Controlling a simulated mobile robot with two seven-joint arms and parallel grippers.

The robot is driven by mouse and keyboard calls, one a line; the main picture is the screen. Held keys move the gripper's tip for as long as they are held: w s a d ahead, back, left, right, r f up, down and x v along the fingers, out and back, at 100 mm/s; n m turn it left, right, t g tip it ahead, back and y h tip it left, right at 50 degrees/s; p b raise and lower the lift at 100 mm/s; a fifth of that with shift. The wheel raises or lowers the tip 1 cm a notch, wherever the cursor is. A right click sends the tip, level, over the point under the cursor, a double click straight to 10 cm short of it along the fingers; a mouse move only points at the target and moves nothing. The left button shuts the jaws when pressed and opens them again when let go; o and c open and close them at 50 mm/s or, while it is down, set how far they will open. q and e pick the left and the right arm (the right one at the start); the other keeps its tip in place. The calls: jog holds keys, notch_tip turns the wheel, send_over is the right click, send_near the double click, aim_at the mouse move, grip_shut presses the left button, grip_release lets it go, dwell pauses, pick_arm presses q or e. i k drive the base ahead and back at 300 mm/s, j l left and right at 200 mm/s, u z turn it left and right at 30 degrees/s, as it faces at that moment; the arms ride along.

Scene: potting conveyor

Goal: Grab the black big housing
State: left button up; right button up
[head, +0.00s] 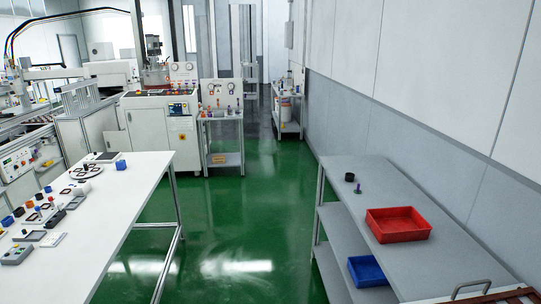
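I cannot tell for sure which thing is the black big housing. A small black round part (349,177) stands near the far end of the grey shelf unit (392,192) on the right. On the white table (127,206) at the left, a dark box-shaped part (53,218) lies among several small parts. A flat black item (103,157) lies near that table's far end. Neither of my grippers is in view, and nothing is seen being held.
A red tray (398,224) sits on the right shelf top, a blue bin (367,271) on its lower level. A small green-and-purple part (357,188) stands beside the black round part. Green floor (235,225) lies open between table and shelf. A white machine (160,130) stands behind.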

aim_at(349, 178)
jog(key=i, duration=1.7)
